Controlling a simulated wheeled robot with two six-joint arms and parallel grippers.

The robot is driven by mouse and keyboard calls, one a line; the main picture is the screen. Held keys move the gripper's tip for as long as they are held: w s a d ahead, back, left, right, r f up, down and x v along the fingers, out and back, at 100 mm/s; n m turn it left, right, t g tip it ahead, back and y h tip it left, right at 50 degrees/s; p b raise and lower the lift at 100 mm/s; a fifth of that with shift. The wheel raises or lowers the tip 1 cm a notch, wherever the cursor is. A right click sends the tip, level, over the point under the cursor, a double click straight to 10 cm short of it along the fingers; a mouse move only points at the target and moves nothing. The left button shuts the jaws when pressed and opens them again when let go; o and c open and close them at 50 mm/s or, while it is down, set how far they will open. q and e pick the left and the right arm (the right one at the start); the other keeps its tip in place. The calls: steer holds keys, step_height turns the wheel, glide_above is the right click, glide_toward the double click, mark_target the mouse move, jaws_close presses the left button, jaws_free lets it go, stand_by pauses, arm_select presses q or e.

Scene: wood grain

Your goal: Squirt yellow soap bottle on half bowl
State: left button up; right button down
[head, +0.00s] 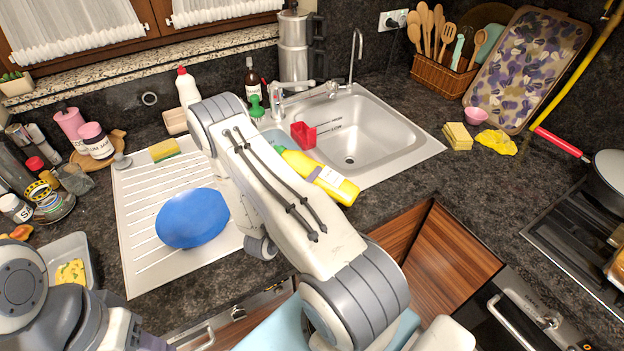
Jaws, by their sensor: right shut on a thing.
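The yellow soap bottle (328,178) is tilted almost flat at the near left edge of the sink, its green cap end toward the upper left. Part of it is hidden behind my right arm. That arm reaches up and left, then bends down to its wrist (261,246). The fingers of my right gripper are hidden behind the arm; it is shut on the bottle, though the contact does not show. A blue bowl (190,218) lies on the ribbed drainboard, left of the arm and apart from the bottle. My left arm shows at lower left, its gripper out of view.
The steel sink (385,135) holds a red cup-like piece (303,134). A sponge (164,150) lies on the drainboard (137,225). A white bottle (187,88) and a green-based brush (256,108) stand behind. Jars crowd the left. An open wooden drawer front (450,250) is at lower right.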

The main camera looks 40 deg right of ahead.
steer(key=shift+s+f+n+b, duration=0.25)
steer(key=shift+f+n+b, duration=0.35)
steer(key=shift+f+n, duration=0.6)
stand_by(0.7)
steer(key=r+m+p, duration=0.1)
steer(key=r, duration=0.1)
steer(key=w+r+m+p, duration=0.1)
steer(key=r+m, duration=0.1)
steer(key=shift+a+m, duration=0.1)
steer(key=shift+m, duration=0.2)
steer(key=shift+w+r+m, duration=0.1)
steer(key=shift+m, duration=0.2)
